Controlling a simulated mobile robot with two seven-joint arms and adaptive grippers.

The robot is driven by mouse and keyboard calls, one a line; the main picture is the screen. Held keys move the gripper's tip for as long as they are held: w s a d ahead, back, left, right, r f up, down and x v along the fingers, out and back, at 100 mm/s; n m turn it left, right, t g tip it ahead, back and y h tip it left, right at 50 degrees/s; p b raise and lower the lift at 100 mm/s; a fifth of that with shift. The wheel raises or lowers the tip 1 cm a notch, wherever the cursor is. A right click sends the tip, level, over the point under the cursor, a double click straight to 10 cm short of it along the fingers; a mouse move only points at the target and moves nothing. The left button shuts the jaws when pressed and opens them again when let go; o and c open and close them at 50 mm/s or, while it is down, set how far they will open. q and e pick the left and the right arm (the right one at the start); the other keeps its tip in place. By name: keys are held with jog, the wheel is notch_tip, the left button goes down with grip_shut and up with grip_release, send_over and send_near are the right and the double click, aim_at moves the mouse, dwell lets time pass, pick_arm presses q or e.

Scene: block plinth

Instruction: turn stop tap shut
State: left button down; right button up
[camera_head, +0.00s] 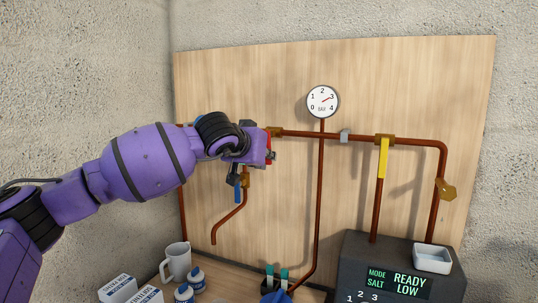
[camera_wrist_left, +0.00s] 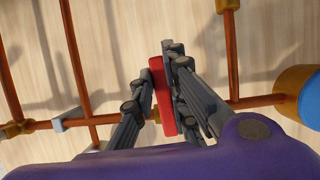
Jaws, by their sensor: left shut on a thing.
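The stop tap's red lever (camera_head: 269,147) shows as a small strip beside my left gripper (camera_head: 264,150), at the left part of the horizontal copper pipe. In the left wrist view the red lever (camera_wrist_left: 163,100) lies between the two grey fingers of my left gripper (camera_wrist_left: 160,75), which is shut on it. The lever crosses the pipe line in that view. Brass (camera_head: 277,132) shows on the pipe just behind the gripper; the rest of the tap body is hidden. My right gripper is in neither view.
A gauge (camera_head: 323,101) stands above the pipe, its needle near 3. A yellow lever (camera_head: 383,158) hangs along a pipe to the right, and a blue lever (camera_head: 238,191) hangs below my gripper. A mug (camera_head: 177,262), bottles and a dark control box (camera_head: 400,260) stand below.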

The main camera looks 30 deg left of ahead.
pick_arm(q)
jog(key=shift+a+f+y, duration=0.1)
jog(key=shift+a+y, duration=0.05)
jog(key=shift+y, duration=0.15)
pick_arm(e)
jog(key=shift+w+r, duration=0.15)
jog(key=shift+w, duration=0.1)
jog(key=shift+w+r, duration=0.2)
pick_arm(q)
jog(key=c, duration=1.7)
grip_release()
jog(key=shift+a, duration=0.1)
jog(key=v, duration=1.2)
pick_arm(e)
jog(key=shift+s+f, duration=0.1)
